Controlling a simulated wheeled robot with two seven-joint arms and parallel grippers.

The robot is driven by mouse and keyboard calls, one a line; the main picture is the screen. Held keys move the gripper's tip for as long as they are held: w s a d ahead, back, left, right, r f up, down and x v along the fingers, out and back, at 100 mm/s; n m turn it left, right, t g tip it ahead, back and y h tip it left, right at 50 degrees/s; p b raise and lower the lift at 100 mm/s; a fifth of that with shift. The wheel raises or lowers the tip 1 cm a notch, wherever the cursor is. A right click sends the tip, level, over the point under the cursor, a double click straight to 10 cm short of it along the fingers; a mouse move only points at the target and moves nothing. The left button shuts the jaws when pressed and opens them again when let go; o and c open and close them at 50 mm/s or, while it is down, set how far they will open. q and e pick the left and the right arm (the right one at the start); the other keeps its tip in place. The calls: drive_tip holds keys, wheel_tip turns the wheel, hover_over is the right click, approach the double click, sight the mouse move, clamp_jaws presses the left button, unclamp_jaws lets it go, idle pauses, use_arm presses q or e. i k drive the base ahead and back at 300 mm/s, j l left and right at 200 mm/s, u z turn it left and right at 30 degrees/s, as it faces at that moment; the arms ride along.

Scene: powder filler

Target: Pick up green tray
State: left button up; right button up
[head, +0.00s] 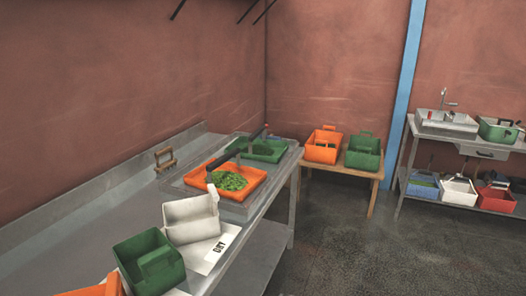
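A shallow green tray (271,152) lies at the far end of the steel counter, partly hidden behind a dark bar (248,146). Other green containers are in view. A green box with a divider or handle (135,256) stands at the near end of the counter. Another green box (363,152) is on the wooden table, and a further one (496,131) is on the right bench. Neither of my grippers shows in the head view.
An orange tray (255,181) holding a green heap (229,181) sits before the green tray. A white box (190,220), an orange box edge (98,291) and a wooden holder (164,159) are on the counter (92,217). The floor (335,250) right of the counter is clear.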

sight(252, 148)
drive_tip(key=i+l, duration=0.5)
drive_tip(key=i+l+u, duration=0.1)
drive_tip(key=i+l, duration=0.4)
drive_tip(key=l, duration=0.15)
